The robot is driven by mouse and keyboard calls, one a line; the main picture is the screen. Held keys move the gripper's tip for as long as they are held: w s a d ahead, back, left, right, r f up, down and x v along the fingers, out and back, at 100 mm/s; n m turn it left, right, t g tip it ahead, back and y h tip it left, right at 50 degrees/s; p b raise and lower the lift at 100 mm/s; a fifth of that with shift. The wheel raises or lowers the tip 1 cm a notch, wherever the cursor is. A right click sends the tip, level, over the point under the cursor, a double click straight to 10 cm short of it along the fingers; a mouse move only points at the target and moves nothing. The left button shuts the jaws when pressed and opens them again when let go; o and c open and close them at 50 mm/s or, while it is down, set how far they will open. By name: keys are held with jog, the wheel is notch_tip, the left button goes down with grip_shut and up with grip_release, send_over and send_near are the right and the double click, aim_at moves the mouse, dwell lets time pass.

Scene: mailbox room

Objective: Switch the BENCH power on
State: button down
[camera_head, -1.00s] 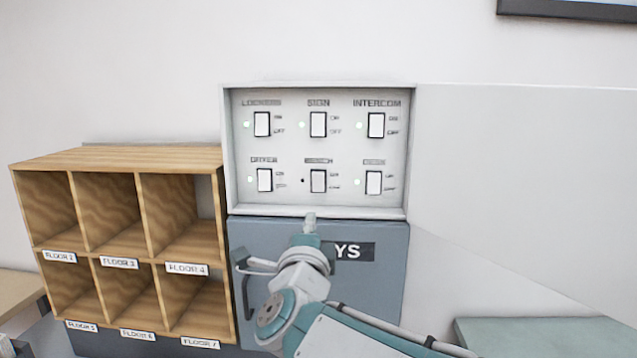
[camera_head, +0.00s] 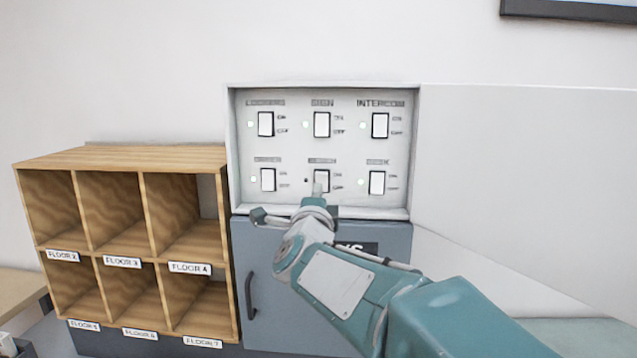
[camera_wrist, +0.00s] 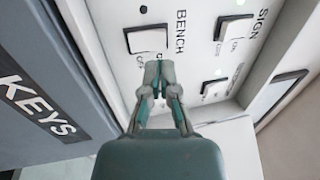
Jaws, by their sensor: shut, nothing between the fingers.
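The BENCH switch (camera_head: 322,175) is a white rocker in a dark frame, middle of the panel's lower row. In the wrist view the BENCH switch (camera_wrist: 147,38) has its name printed beside it, and its small lamp (camera_wrist: 143,10) is dark. My gripper (camera_head: 318,189) is shut and empty, in front of the lower part of this switch.
The recessed switch panel (camera_head: 347,150) holds several other switches with pale green lamps. Its open door (camera_head: 520,180) stands to the right. Below is a grey-blue KEYS cabinet (camera_head: 270,310) with a handle. Wooden pigeonholes (camera_head: 150,158) stand to the left.

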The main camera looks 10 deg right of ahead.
aim_at(321, 176)
jog(key=shift+x, duration=2.2)
jog(key=shift+w+d+r, duration=0.1)
jog(key=shift+w+r, duration=0.05)
jog(key=shift+w, duration=0.1)
